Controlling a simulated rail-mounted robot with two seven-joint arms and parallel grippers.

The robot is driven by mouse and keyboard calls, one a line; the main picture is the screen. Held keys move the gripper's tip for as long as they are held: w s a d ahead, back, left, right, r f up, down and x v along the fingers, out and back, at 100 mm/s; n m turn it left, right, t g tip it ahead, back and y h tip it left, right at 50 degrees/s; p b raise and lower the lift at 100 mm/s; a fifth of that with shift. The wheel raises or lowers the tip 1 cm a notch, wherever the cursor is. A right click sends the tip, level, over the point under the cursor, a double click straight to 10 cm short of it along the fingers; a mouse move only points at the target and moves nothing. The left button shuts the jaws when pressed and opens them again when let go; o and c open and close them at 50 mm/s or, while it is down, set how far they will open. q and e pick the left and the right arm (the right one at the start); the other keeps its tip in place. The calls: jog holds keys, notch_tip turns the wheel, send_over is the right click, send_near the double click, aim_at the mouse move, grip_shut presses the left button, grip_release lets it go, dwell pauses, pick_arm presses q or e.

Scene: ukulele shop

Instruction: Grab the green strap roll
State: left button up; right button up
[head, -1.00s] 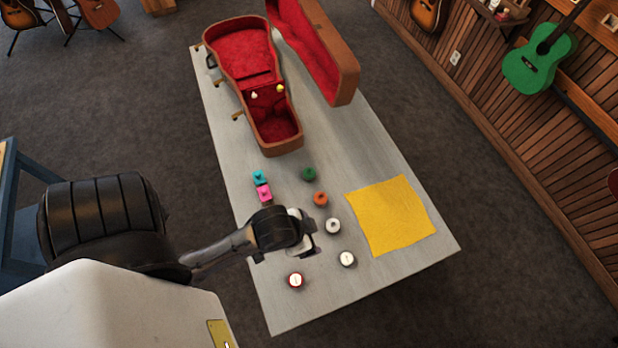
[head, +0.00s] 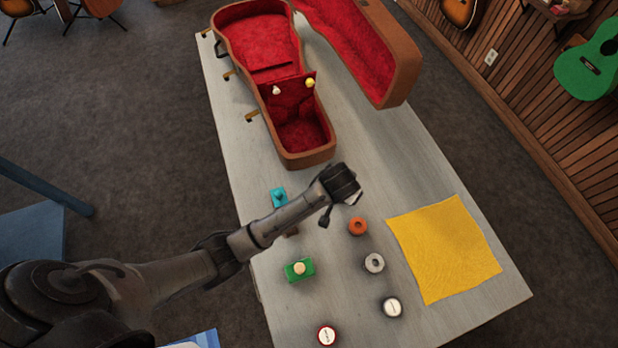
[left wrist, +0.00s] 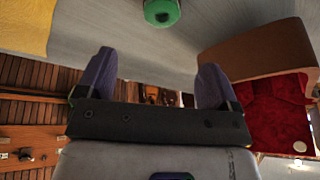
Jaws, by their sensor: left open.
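The green strap roll (left wrist: 162,12) shows at the top edge of the left wrist view, partly cut off, lying on the grey table. In the head view it is not visible; my left gripper seems to cover it. My left gripper (head: 345,192) is over the table between the case and the orange roll. In the left wrist view its two fingers (left wrist: 155,82) are wide apart with nothing between them. The green roll is beyond the fingers, not touching them. My right gripper is not in view.
The brown case (head: 308,158) with red lining lies open at the back. Around the gripper are an orange roll (head: 357,226), a grey roll (head: 374,263), white-topped (head: 392,308) and red-rimmed (head: 327,335) round items, a teal item (head: 279,196) and a green block (head: 299,269). A yellow cloth (head: 446,250) lies right.

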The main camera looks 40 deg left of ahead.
pick_arm(q)
jog(key=f+n, duration=0.1)
jog(key=f, duration=0.1)
jog(key=w+f+b, duration=0.1)
jog(key=f, duration=0.1)
jog(key=w+f+n, duration=0.1)
jog(key=f, duration=0.1)
jog(key=shift+w+a+f+n, duration=0.15)
jog(key=shift+w+f+n, duration=0.15)
jog(key=shift+f, duration=0.1)
jog(key=shift+w+a+f+b, duration=0.1)
jog(key=shift+w+f+b, duration=0.2)
jog(key=shift+f, duration=0.4)
jog(key=x, duration=0.3)
jog(key=b+x, duration=0.1)
jog(key=shift+s+a+f, duration=0.15)
jog(key=shift+a+f, duration=0.1)
jog(key=shift+w+f, duration=0.2)
jog(key=shift+f, duration=0.15)
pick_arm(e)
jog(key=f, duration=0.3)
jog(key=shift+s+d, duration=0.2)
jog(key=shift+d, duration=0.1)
